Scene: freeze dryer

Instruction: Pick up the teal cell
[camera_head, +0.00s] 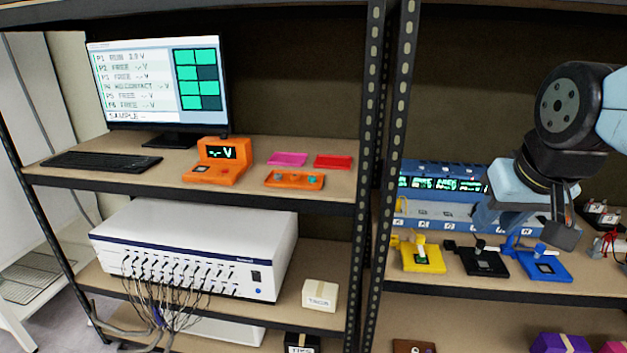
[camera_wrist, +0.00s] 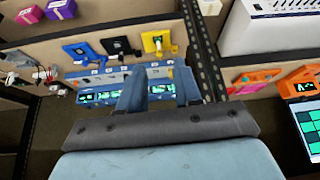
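An orange tray (camera_head: 295,186) lies on the upper left shelf, right of the orange meter. My gripper (camera_head: 533,222) is far to the right of the tray, in front of the right-hand rack. In the wrist view my gripper's two fingers (camera_wrist: 160,90) stand apart with nothing between them.
A metal rack post (camera_head: 395,150) stands between my gripper and the tray. Pink (camera_head: 288,159) and red (camera_head: 333,161) trays lie behind the orange tray; the orange meter (camera_head: 217,160) and monitor (camera_head: 158,80) stand left. Yellow (camera_head: 422,257), black (camera_head: 482,261) and blue (camera_head: 543,266) fixtures sit below my gripper.

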